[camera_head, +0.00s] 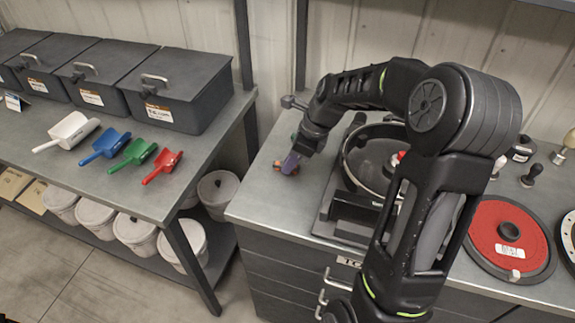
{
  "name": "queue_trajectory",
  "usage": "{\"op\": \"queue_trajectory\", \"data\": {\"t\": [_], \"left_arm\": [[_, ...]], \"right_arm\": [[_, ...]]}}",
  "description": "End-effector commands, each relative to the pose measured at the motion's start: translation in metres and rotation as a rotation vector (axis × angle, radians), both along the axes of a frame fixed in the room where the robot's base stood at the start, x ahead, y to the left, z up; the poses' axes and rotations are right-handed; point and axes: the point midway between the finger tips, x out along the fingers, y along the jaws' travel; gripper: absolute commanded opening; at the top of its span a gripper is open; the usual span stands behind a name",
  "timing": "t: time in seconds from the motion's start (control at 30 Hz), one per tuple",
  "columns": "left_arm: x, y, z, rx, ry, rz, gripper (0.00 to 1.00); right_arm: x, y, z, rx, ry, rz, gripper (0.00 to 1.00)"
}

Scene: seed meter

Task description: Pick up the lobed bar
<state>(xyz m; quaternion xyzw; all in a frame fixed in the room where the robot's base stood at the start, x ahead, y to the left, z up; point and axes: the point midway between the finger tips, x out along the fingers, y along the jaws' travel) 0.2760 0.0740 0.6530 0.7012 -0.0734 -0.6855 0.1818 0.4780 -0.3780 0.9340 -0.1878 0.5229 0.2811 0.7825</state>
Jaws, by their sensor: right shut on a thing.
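My right gripper (290,162) points down at the left part of the grey counter, close to its top. It is shut on a small orange-brown piece (278,167), which I take for the lobed bar. Only small parts of it show around the fingertips, so its lobes cannot be made out. I cannot tell whether it touches the counter. My left gripper is not in view.
A round black-rimmed seed meter housing (335,210) stands right of the gripper, partly behind my arm. A red disc (500,235) lies farther right. Colored scoops (162,167) and lidded dark boxes (180,90) are on the left bench. The counter's front left corner is clear.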

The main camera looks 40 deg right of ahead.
Motion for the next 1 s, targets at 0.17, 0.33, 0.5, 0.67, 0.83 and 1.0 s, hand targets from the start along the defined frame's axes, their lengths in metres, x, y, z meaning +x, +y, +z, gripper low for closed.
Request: {"op": "queue_trajectory", "data": {"t": [0.17, 0.33, 0.5, 0.67, 0.83, 1.0], "left_arm": [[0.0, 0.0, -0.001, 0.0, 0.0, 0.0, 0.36], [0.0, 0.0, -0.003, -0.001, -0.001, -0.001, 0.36], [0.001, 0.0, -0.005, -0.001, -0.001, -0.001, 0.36], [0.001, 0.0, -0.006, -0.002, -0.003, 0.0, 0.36], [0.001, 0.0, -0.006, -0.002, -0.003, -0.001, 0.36], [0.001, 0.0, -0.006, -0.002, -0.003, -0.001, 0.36]], "right_arm": [[0.001, 0.0, 0.007, 0.0, -0.002, 0.001, 0.0], [0.001, 0.0, 0.03, -0.002, -0.005, 0.0, 0.0], [0.001, -0.001, 0.064, -0.003, -0.005, 0.0, 0.0], [0.001, 0.0, 0.089, -0.001, -0.002, 0.0, 0.0], [0.0, 0.0, 0.1, 0.001, -0.001, 0.0, 0.0], [0.0, 0.0, 0.1, 0.0, 0.0, 0.0, 0.0]]}}
